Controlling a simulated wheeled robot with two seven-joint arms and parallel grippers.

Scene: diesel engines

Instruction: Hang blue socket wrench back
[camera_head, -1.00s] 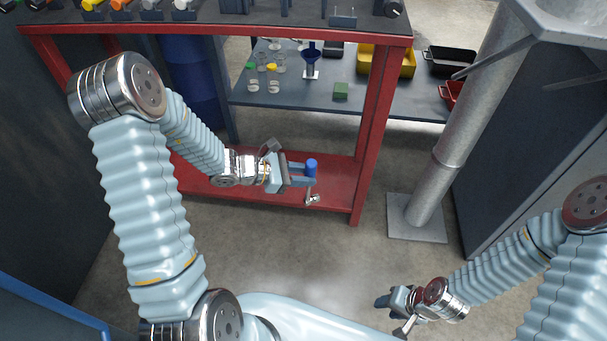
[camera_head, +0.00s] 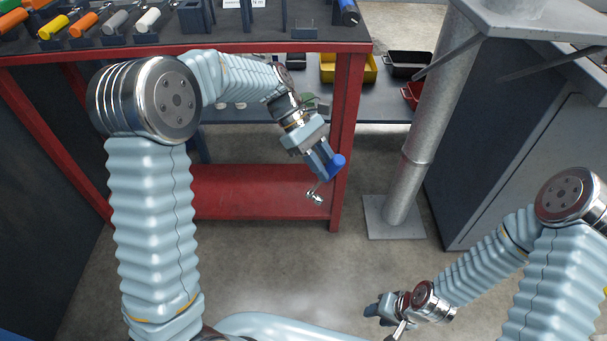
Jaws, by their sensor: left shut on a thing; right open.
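My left gripper (camera_head: 324,158) is shut on the blue socket wrench. The wrench's blue handle (camera_head: 338,162) pokes out past the fingers, and its chrome head (camera_head: 314,198) hangs below. The fingers hide the middle of the handle. The wrench is tilted and appears in front of the bench's right red leg, below the bench top. A row of tools with coloured handles lies on the bench top (camera_head: 100,44) at the upper left. My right gripper (camera_head: 384,309) is open and low at the bottom right, away from the bench.
Dark upright holders (camera_head: 195,17) stand on the bench, and a blue-and-black tool (camera_head: 348,12) lies at its right end. The red leg (camera_head: 345,130) is close to my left gripper. A grey pillar (camera_head: 418,140) stands to the right. Yellow (camera_head: 340,68) and black bins (camera_head: 408,64) are behind.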

